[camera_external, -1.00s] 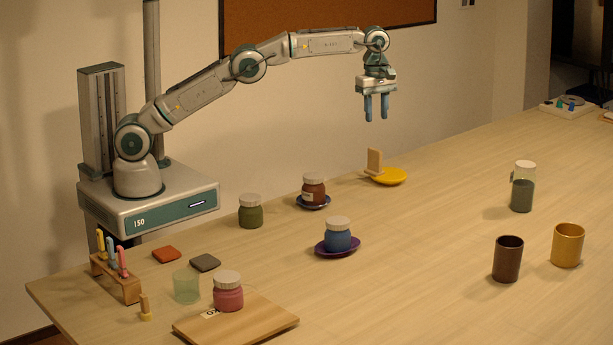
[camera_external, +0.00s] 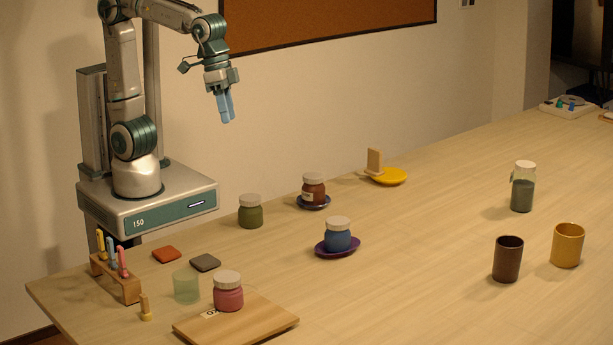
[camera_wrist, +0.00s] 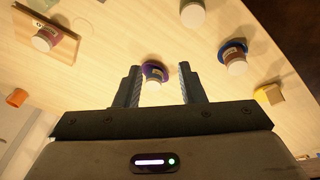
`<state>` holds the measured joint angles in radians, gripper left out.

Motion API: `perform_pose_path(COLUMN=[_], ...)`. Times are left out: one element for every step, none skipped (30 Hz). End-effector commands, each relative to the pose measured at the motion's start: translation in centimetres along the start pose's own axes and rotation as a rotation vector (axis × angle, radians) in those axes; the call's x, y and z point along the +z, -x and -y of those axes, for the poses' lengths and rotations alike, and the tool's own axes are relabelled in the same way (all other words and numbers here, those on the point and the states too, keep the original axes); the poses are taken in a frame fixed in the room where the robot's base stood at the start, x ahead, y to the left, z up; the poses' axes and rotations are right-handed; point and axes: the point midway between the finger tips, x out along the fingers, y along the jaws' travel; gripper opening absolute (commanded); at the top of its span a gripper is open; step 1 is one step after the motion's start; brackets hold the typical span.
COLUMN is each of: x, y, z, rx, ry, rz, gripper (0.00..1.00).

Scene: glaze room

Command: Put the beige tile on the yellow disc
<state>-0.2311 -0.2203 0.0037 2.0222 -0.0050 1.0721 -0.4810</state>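The beige tile (camera_external: 375,161) stands upright at the left back edge of the yellow disc (camera_external: 391,177) on the table. I cannot tell whether it rests on the disc's rim or just beside it. A small yellow and beige patch at the right of the wrist view appears to be these two. My gripper (camera_external: 227,121) is high above the table, well to the left of the tile and disc. In the wrist view its two fingers (camera_wrist: 156,70) are apart with nothing between them.
A red-brown jar (camera_external: 313,190) on a blue saucer stands left of the disc. A blue jar (camera_external: 338,235) on a purple saucer and a green jar (camera_external: 251,212) stand nearer. A dark cup (camera_external: 508,259) and a glass jar (camera_external: 522,188) are right.

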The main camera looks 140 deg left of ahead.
Motion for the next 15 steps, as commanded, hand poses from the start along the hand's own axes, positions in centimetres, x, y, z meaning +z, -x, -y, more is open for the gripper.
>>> perform_pose_path(x=[2.9, 4.3, 6.2, 7.5, 8.7, 10.2, 11.2, 12.1, 13.1, 13.7, 14.3, 14.8, 15.1, 15.3, 15.6], y=[-0.1, -0.3, -0.6, -0.9, -1.2, -1.6, -1.9, -2.2, -2.5, -2.8, -3.0, -3.2, -3.4, -3.5, -3.6], z=[-0.1, 0.0, 0.2, 0.3, 0.5, 0.8, 1.0, 1.2, 1.5, 1.7, 1.8, 2.0, 2.1, 2.2, 2.2], rx=[0.016, 0.024, 0.035, 0.042, 0.049, 0.057, 0.063, 0.068, 0.074, 0.077, 0.080, 0.083, 0.085, 0.086, 0.087], ry=[-0.109, -0.171, -0.253, -0.311, -0.367, -0.435, -0.481, -0.523, -0.572, -0.604, -0.631, -0.659, -0.675, -0.687, -0.698], rz=[-0.007, -0.012, -0.017, -0.023, -0.026, -0.033, -0.036, -0.040, -0.045, -0.047, -0.050, -0.053, -0.055, -0.056, -0.056], gripper=[0.36, 0.36, 0.36, 0.36, 0.36, 0.36, 0.36, 0.36, 0.36, 0.36, 0.36, 0.36, 0.36, 0.36, 0.36])
